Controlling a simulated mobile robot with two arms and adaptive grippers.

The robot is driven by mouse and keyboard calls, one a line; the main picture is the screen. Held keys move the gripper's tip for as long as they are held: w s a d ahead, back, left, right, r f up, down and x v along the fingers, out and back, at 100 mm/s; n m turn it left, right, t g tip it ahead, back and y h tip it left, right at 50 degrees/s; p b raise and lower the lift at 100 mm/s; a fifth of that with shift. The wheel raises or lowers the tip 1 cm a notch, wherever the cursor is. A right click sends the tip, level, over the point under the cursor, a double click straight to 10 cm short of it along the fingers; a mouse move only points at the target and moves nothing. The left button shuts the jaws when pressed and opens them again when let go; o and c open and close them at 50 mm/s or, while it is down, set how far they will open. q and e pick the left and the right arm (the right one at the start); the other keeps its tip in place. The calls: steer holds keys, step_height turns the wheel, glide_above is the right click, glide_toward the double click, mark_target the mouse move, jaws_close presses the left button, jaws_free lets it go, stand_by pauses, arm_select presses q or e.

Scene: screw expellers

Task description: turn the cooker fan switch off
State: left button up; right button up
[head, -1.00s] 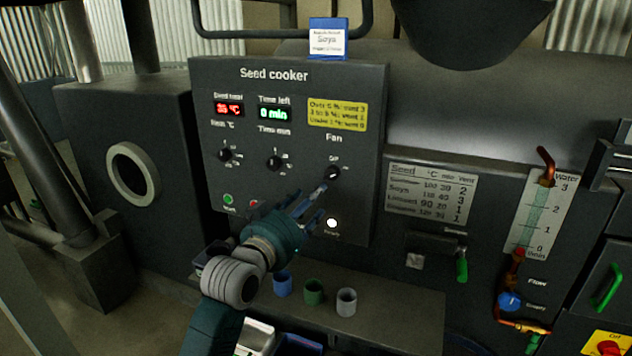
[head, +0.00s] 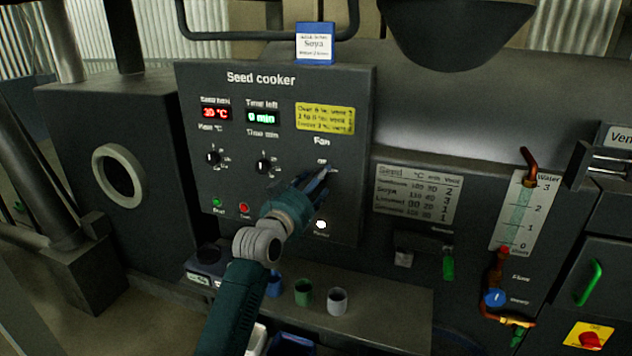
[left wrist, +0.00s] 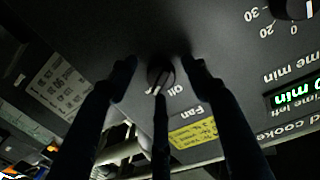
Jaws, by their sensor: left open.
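My right gripper is out of view.
A lit white button (head: 321,224) sits just below the gripper. Time (head: 263,166) and heat (head: 213,157) knobs are to the left, above green and red buttons. Several cups (head: 337,301) stand on the ledge below. A green-handled lever (head: 448,265) is to the right.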

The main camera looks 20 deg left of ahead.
arm_select(q)
steer(key=shift+c, duration=1.2)
steer(key=shift+f, duration=0.1)
steer(key=c, duration=0.9)
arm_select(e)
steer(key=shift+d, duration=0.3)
